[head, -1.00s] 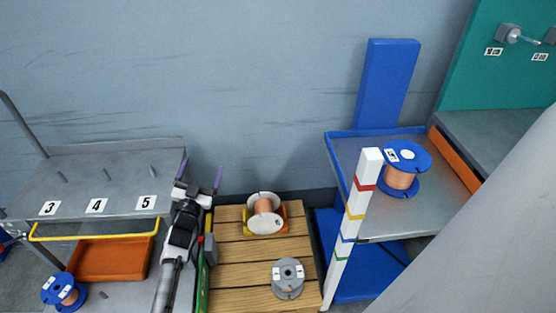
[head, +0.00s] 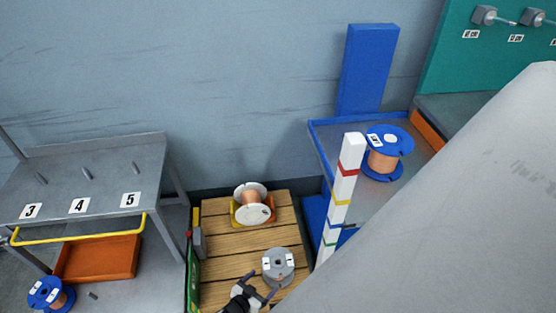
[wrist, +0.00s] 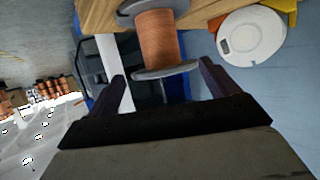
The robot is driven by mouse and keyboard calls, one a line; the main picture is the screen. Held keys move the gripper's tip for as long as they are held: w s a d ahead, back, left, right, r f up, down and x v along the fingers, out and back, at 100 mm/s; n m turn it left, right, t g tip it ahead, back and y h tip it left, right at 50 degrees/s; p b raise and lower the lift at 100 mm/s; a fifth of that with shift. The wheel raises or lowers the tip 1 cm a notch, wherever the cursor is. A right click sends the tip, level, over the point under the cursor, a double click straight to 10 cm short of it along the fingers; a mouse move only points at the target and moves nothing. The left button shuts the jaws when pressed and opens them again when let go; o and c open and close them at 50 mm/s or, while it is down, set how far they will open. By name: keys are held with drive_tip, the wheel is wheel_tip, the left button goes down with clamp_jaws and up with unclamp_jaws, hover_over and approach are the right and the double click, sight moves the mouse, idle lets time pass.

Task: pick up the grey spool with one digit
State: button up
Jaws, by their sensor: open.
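The grey spool (head: 278,266) stands on the wooden slatted table (head: 225,270), near its front right, with a white label on its top flange. In the wrist view the grey spool (wrist: 157,42) shows its copper winding between two grey flanges, ahead of and between my fingers. My gripper (head: 259,294) is open, just in front of and below the spool in the head view. In the wrist view its two dark fingers (wrist: 163,82) are apart, with nothing held between them. Whether a finger touches the spool's lower flange is unclear.
A white spool (head: 254,205) sits in a yellow holder behind the grey one. A striped post (head: 343,190) stands right of the table. A blue spool (head: 384,153) is on the right shelf, another blue spool (head: 50,294) at lower left. A numbered rack (head: 80,185) is left.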

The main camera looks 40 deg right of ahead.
drive_tip(key=b+x, duration=0.1)
drive_tip(key=x, duration=0.2)
drive_tip(key=shift+d+f, duration=0.2)
drive_tip(key=shift+d, duration=0.1)
drive_tip(key=b+x, duration=0.2)
drive_tip(key=x, duration=0.2)
drive_tip(key=shift+w+d+f+b, duration=0.1)
drive_tip(key=shift+d+f+b, duration=0.05)
drive_tip(key=shift+b, duration=0.15)
drive_tip(key=shift+w+d+f, duration=0.1)
drive_tip(key=shift+w+d, duration=0.05)
drive_tip(key=shift+d, duration=0.4)
drive_tip(key=c, duration=1.5)
drive_tip(key=shift+o, duration=0.2)
drive_tip(key=shift+r, duration=0.25)
wheel_tip(320, 180, up, 20)
drive_tip(key=p, duration=0.6)
drive_tip(key=shift+p, duration=0.35)
